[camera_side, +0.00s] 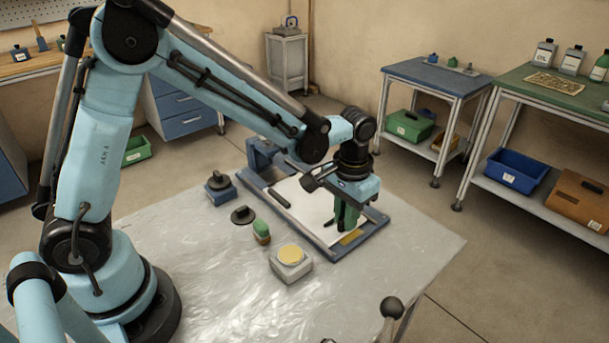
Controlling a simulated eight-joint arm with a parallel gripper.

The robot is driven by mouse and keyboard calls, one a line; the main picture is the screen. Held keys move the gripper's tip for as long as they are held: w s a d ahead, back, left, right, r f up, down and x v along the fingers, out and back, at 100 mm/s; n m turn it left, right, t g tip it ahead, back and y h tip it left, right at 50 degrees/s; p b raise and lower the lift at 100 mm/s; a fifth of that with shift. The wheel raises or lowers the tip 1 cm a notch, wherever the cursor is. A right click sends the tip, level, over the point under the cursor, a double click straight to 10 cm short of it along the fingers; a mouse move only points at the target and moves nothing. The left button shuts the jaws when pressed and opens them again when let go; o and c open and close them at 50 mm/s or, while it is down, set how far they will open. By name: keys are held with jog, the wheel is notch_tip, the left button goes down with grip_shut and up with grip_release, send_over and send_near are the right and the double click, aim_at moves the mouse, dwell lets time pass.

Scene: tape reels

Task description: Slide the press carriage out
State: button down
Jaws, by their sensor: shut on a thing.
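The press (262,152) stands at the back of the table, a blue upright block with a long blue frame running from it toward the front right. The press carriage (312,207) is a pale flat bed lying within this frame, with a yellow strip near its front end. My gripper (345,222) points down over the front part of the bed, its green fingers closed on the carriage. The exact part between the fingers is hidden by them. A dark bar (279,198) lies along the bed's left edge.
Left of the press are a blue block with a dark knob (220,189), a dark knobbed disc (243,215), a green-topped piece (261,232) and a grey block with a yellow disc (291,260). A dark ball-topped lever (391,308) rises at the front edge.

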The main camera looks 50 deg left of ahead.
jog(key=shift+d, duration=0.35)
jog(key=c, duration=1.1)
grip_release()
jog(key=shift+a, duration=0.1)
notch_tip(320, 180, up, 12)
jog(key=shift+r, duration=0.1)
jog(key=s+a+t, duration=0.2)
jog(key=s+a, duration=0.1)
jog(key=s+a+f+t, duration=0.1)
jog(key=s+a+t, duration=0.1)
jog(key=s+a, duration=0.1)
jog(key=s+a+t, duration=0.3)
jog(key=s, duration=0.2)
jog(key=shift+s+a+f, duration=0.1)
jog(key=shift+s+f, duration=0.05)
